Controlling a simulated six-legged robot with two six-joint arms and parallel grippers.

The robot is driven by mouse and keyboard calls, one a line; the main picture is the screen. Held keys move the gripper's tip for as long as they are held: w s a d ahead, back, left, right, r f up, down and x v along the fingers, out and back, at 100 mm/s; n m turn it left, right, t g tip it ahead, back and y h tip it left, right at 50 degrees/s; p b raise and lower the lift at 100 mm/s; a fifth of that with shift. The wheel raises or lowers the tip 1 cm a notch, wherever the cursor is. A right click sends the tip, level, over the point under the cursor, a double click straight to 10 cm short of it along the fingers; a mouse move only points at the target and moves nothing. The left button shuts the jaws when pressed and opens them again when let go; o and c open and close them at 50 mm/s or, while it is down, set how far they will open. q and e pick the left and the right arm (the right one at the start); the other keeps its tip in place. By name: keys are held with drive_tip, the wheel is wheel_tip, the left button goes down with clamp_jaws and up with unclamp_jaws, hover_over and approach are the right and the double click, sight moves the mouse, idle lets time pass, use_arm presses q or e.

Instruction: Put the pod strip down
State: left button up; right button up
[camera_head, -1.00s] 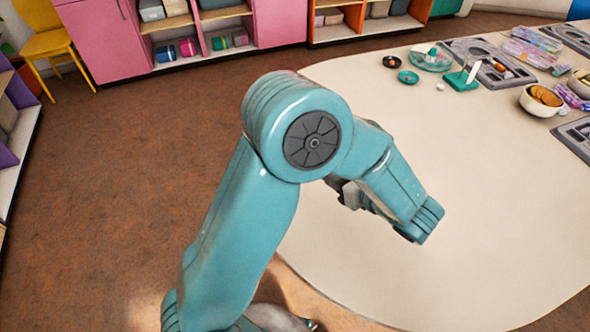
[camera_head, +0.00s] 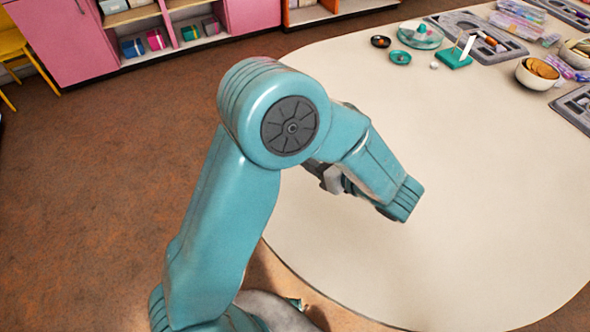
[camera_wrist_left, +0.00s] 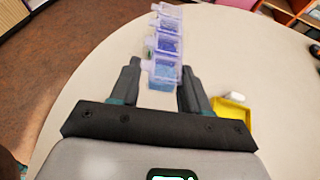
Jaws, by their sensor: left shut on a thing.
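The pod strip (camera_wrist_left: 165,45) is a row of clear purple-tinted compartments with blue beads, in the left wrist view. My left gripper (camera_wrist_left: 161,76) is shut on its near end, with a dark finger on each side. The strip points away from the gripper, over the pale table (camera_wrist_left: 110,60); I cannot tell whether it touches the top. In the head view my bent left arm reaches over the near table edge. Only a grey part of its gripper (camera_head: 330,178) shows there, and the strip is hidden behind the arm. My right gripper is in neither view.
A yellow tray (camera_wrist_left: 232,109) with a white piece (camera_wrist_left: 234,97) lies right of the gripper. At the table's far side are a teal stand (camera_head: 453,60), small dishes (camera_head: 400,57), a bowl of round brown pieces (camera_head: 537,75) and grey trays. The table's middle is clear.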

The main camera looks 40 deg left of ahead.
use_arm(q)
drive_tip(key=shift+f, duration=0.1)
hover_over(314, 189)
wheel_tip(314, 189, down, 4)
drive_tip(key=shift+w+f+b, duration=0.1)
drive_tip(key=shift+b, duration=0.3)
wheel_tip(314, 189, down, 5)
drive_tip(key=shift+r, duration=0.2)
drive_tip(key=shift+f, duration=0.35)
drive_tip(key=shift+b, duration=0.3)
